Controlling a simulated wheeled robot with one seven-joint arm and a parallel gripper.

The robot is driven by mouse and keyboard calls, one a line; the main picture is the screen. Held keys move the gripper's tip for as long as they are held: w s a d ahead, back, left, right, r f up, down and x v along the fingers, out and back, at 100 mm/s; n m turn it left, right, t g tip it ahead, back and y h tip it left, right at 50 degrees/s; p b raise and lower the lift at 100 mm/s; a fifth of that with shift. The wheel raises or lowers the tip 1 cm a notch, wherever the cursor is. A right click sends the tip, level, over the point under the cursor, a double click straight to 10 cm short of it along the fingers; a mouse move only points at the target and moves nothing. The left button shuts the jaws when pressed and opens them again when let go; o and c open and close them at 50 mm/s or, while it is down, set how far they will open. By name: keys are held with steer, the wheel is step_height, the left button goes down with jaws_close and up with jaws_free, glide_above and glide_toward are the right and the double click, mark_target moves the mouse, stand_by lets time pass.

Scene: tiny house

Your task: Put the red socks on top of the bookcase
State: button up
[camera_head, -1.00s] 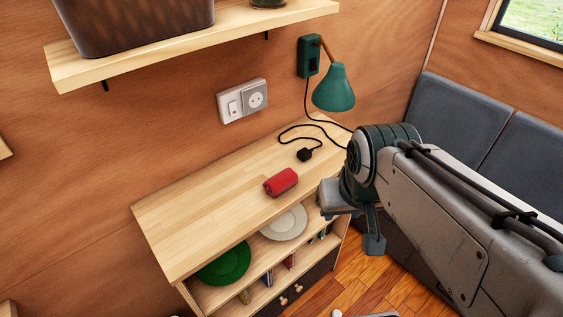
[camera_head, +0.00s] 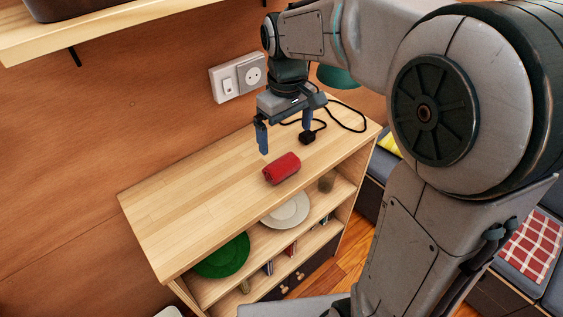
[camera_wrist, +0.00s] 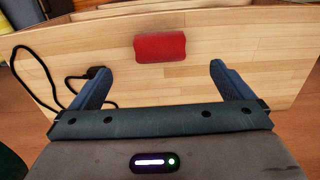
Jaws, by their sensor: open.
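The red socks (camera_head: 282,168), a rolled red bundle, lie on the wooden top of the bookcase (camera_head: 190,205), near its front edge. They also show in the wrist view (camera_wrist: 160,47), ahead of and between my fingers, with bare wood around them. My gripper (camera_head: 286,144) is open and empty above the bookcase top, just behind the socks in the head view and apart from them. Both blue fingers also show in the wrist view (camera_wrist: 157,82). Nothing is between them.
A black cable with a plug (camera_head: 307,138) lies behind the socks. The green lamp (camera_head: 337,76) is partly hidden by my arm. A green plate (camera_head: 222,258) and a white plate (camera_head: 287,210) sit on the shelf below. A wall shelf (camera_head: 95,27) overhangs at upper left.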

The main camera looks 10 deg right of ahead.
mark_target(286, 164)
step_height(286, 164, down, 13)
steer(key=shift+d+f+p, duration=0.1)
steer(key=shift+p, duration=0.6)
steer(key=c, duration=1.1)
